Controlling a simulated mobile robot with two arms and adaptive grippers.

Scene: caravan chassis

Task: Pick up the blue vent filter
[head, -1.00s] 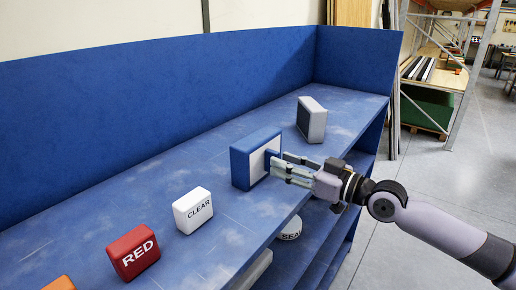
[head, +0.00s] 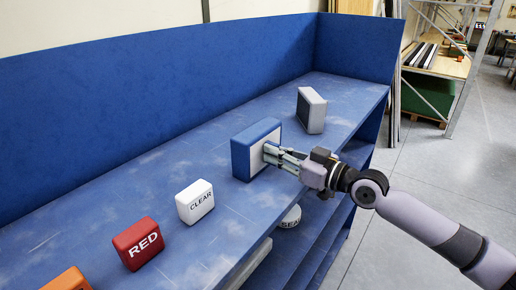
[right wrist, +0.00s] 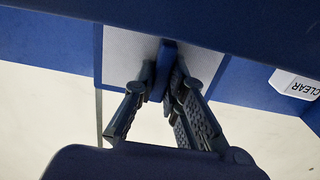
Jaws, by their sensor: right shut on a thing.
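The blue vent filter (head: 241,162) is a blue block with a pale front face. It stands upright on the blue shelf top in the head view. In the right wrist view, its pale face (right wrist: 122,55) has a blue handle (right wrist: 163,72) sticking out. My right gripper (head: 268,154) is shut on that handle, with its fingers on both sides of it in the right wrist view (right wrist: 162,80). The fingers hide the handle in the head view. I see no clear gap under the filter. My left gripper is not in view.
The blue shelf top (head: 140,190) also carries a white CLEAR block (head: 195,202), a red RED block (head: 138,244), an orange block (head: 68,281) and a grey block (head: 312,110). A round SEAL piece (head: 291,217) sits below the front edge. A blue back wall (head: 150,95) rises behind.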

